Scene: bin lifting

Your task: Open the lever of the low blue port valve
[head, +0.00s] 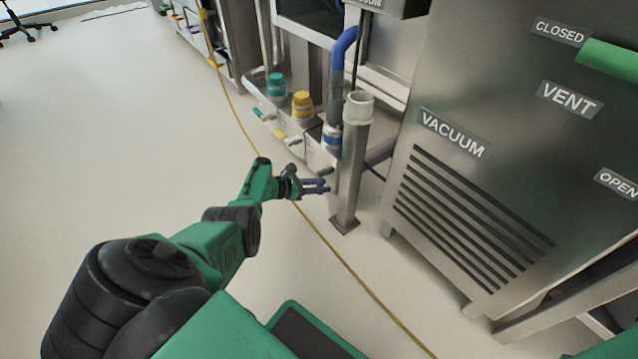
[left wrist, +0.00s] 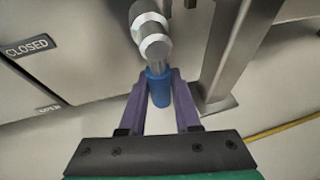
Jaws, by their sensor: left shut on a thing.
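The blue lever handle (left wrist: 158,92) is in the middle of the left wrist view. It joins a round metal valve stem (left wrist: 152,38). My left gripper (left wrist: 160,90) has its two purple fingers on either side of the handle and is shut on it. In the head view my left gripper (head: 322,186) is low beside the grey post, below the port with the blue collar (head: 331,136). The handle itself is mostly hidden there. A CLOSED label (left wrist: 27,46) and an OPEN label (left wrist: 48,108) are on the panel at left in the wrist view. My right gripper is not in view.
A grey metal post (head: 352,165) with a white top stands right of my left gripper. Teal (head: 277,85) and yellow (head: 302,104) capped ports are farther back. A large steel cabinet (head: 470,190) is on the right. Open floor (head: 130,150) is at left, crossed by a yellow line.

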